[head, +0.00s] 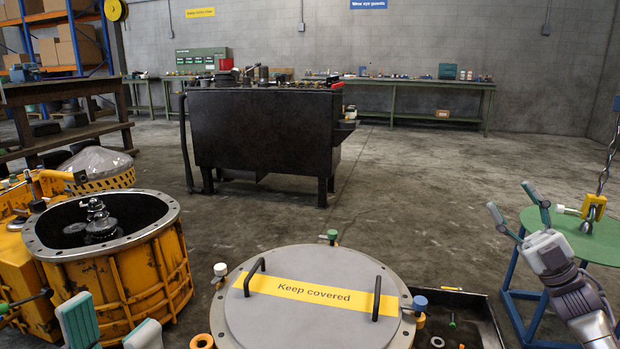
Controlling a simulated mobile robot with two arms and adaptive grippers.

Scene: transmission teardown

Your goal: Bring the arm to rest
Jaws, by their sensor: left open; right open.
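My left gripper (110,318) shows at the bottom left edge, with two green-grey fingers spread apart and nothing between them. It is in front of the yellow transmission housing (155,265), and its arm is out of frame. My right gripper (515,205) is at the right, fingers pointing up and apart, empty. It appears in front of the green round-topped stand (572,240); I cannot tell the gap between them. Part of my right arm shows below it.
A grey round lid (310,315) with two black handles and a "Keep covered" strip is at bottom centre. A dark tray (485,318) lies right of it. A chain with a yellow hook (593,207) hangs at right.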

